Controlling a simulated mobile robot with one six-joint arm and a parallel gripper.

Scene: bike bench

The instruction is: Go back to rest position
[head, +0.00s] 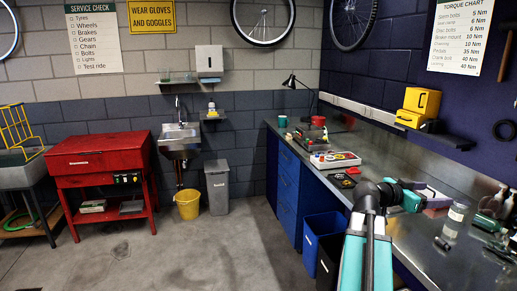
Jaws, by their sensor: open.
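My teal and grey arm rises from the bottom of the head view and reaches over the right workbench (470,262). Its end, with my gripper (415,193), is above the bench top, near a pale box with pink sides (437,199). The gripper is small and partly hidden by the wrist, so the fingers are hard to make out. It is open, and I see nothing held in it.
A parts tray (335,159) lies farther back on the bench. A clear jar (454,220) and several bottles stand at right. Blue drawers (287,190) and a blue bin (322,228) line the bench front. A red cabinet (100,160) stands left. The middle floor is clear.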

